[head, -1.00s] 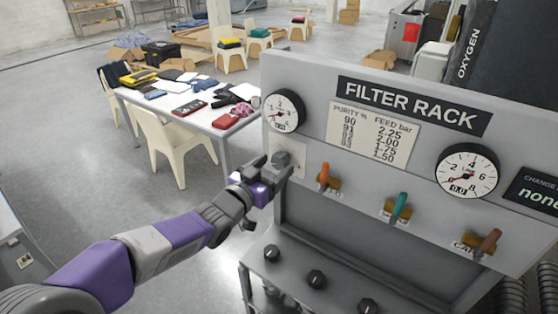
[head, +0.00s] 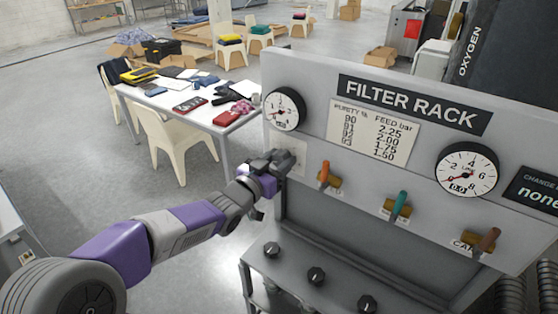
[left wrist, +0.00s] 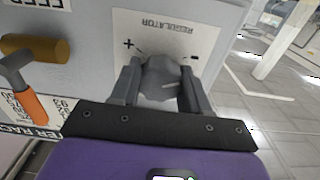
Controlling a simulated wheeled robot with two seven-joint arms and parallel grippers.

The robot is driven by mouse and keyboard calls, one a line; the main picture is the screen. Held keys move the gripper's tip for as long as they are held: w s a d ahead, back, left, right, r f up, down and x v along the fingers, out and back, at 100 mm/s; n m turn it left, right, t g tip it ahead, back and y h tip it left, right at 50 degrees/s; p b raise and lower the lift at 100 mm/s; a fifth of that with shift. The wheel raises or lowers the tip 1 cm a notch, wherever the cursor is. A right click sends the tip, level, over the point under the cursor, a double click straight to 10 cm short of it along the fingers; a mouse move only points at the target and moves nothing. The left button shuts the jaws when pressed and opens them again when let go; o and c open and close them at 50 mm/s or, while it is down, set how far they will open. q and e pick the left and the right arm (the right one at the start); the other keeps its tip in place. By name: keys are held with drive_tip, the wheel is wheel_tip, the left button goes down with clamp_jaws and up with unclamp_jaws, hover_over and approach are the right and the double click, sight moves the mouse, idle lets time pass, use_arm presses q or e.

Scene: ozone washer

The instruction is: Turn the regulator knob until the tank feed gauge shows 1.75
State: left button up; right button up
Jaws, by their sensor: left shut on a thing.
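My left gripper (head: 279,161) reaches the left end of the filter rack panel and is shut on the regulator knob. In the left wrist view the grey regulator knob (left wrist: 162,78) sits between its two fingers (left wrist: 160,88), under an upside-down REGULATOR label with plus and minus marks. In the head view the gripper mostly hides the knob. The gauge (head: 284,109) above the knob has a white dial and a red needle; its small number is too blurred to read, and I cannot read its name. My right gripper is not in view.
The panel has an orange lever (head: 324,174), a teal lever (head: 400,204), a brown lever (head: 488,239) and a second gauge (head: 467,169). A purity and feed card (head: 374,131) sits between the gauges. Black knobs (head: 316,275) line the lower shelf. A cluttered table (head: 213,130) stands behind left.

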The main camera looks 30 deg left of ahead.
use_arm(q)
drive_tip(key=shift+f+m+b, duration=0.15)
drive_tip(key=shift+m+b, duration=0.35)
drive_tip(key=shift+b, duration=0.35)
drive_tip(key=m+b, duration=0.4)
drive_tip(key=b, duration=0.1)
drive_tip(key=m+b, duration=0.2)
drive_tip(key=m, duration=0.1)
drive_tip(key=shift+m+b, duration=0.3)
drive_tip(key=shift+b, duration=0.05)
drive_tip(key=m+b, duration=0.1)
drive_tip(key=m, duration=0.2)
drive_tip(key=shift+m+b, duration=0.3)
drive_tip(key=shift+b, duration=0.1)
drive_tip(key=shift+m+b, duration=0.6)
drive_tip(key=shift+m, duration=1.3)
drive_tip(key=shift+r, duration=0.2)
drive_tip(key=o, duration=1.1)
drive_tip(key=shift+a, duration=0.1)
drive_tip(key=shift+c, duration=0.2)
